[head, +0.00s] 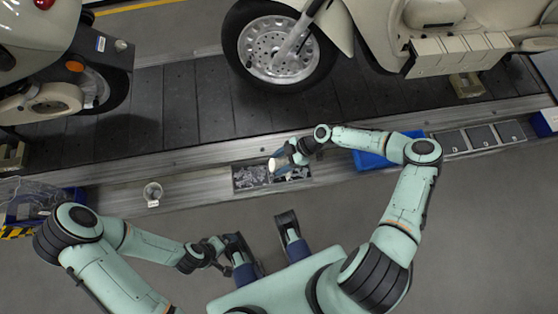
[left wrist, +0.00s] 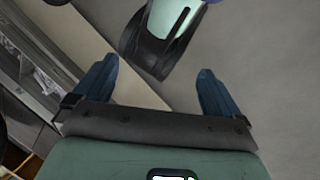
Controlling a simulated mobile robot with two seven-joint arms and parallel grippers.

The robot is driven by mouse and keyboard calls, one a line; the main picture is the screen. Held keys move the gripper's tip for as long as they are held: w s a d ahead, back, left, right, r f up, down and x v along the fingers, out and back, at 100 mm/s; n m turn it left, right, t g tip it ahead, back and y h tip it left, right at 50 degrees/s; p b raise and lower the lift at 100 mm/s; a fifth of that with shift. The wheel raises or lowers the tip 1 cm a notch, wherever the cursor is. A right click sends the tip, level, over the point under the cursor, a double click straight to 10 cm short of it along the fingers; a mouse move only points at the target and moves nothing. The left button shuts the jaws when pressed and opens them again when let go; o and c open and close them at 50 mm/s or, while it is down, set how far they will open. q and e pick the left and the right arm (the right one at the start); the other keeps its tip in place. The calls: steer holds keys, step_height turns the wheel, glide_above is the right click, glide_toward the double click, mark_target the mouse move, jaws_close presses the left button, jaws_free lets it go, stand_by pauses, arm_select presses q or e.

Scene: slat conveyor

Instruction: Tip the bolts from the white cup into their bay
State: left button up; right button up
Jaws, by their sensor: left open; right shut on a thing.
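The white cup (head: 272,165) shows in the head view as a small pale shape at the tip of my right gripper (head: 281,155), which is shut on it. The cup looks tilted, over the two dark bays set in the conveyor's near ledge. The left bay (head: 250,177) holds small grey pieces. The right bay (head: 293,174) is partly covered by my right gripper and also shows small pieces. I cannot see inside the cup or tell whether bolts are leaving it. My left gripper (left wrist: 155,95) is open and empty, its blue fingers wide apart above the grey floor.
A clear cup with a white label (head: 152,193) stands on the ledge to the left. A blue bin (head: 372,160) lies right of the bays, beneath my right arm. Another bin (head: 30,205) is at far left. Scooters (head: 280,50) stand on the slat conveyor (head: 180,105) behind.

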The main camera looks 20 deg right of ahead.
steer(key=shift+s+d+r+y+b, duration=0.15)
steer(key=shift+d+y+b, duration=0.35)
steer(key=shift+y+b, duration=0.85)
arm_select(q)
steer(key=w+a+f+t+y+b, duration=0.1)
steer(key=w+a+f+t, duration=0.1)
steer(key=w+f, duration=0.3)
steer(key=shift+w+a, duration=0.6)
steer(key=shift+w, duration=0.15)
arm_select(e)
steer(key=shift+d+r+t, duration=0.1)
steer(key=shift+d+t, duration=0.05)
steer(key=shift+t, duration=0.15)
steer(key=shift+r, duration=0.1)
steer(key=shift+r+p, duration=1.9)
steer(key=shift+r, duration=1.6)
arm_select(q)
step_height(320, 180, up, 5)
steer(key=shift+w, duration=0.1)
